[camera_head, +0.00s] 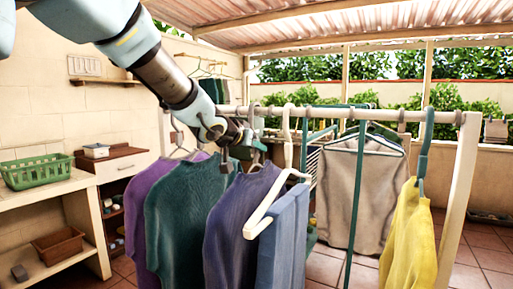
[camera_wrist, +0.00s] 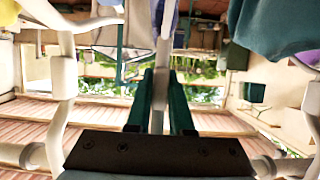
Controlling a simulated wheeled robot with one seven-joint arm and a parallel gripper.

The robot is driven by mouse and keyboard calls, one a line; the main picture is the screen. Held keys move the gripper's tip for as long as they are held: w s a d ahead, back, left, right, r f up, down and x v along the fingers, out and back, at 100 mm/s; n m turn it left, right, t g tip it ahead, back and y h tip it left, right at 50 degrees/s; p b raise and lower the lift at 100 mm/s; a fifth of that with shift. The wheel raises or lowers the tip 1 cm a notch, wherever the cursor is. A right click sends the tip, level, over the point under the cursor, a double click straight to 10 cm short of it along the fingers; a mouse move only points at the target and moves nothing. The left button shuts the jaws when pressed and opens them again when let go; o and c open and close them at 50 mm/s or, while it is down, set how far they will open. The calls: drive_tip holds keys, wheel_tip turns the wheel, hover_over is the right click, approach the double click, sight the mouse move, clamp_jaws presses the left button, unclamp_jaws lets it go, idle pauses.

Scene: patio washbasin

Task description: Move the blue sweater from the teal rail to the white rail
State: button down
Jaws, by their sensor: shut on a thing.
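The white rail (camera_head: 405,115) crosses the front of the head view. The teal rail (camera_head: 354,215) stands behind it, its post and top bar showing. A dark blue sweater (camera_head: 235,225) hangs at the white rail, between a teal-green sweater (camera_head: 175,215) and light blue trousers on a white hanger (camera_head: 257,222). My gripper (camera_head: 226,160) is just above the dark blue sweater. In the wrist view my gripper (camera_wrist: 165,100) is shut on a white hanger stem (camera_wrist: 159,88). A pale blue garment edge shows above it. I cannot tell whether the hook rests on the rail.
A yellow garment (camera_head: 410,240) hangs at the right end and a purple one (camera_head: 150,200) at the left. A beige garment (camera_head: 360,190) hangs behind. Shelves with a green basket (camera_head: 38,172) stand at the left. The garments hang close together.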

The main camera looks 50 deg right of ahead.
drive_tip(key=shift+r, duration=0.1)
drive_tip(key=c, duration=0.7)
unclamp_jaws()
drive_tip(key=shift+a, duration=0.1)
drive_tip(key=shift+s+a, duration=0.5)
drive_tip(key=shift+a, duration=1.4)
drive_tip(key=shift+s+a, duration=0.5)
drive_tip(key=shift+a, duration=1.45)
drive_tip(key=shift+s+a, duration=0.5)
drive_tip(key=shift+a, duration=1.4)
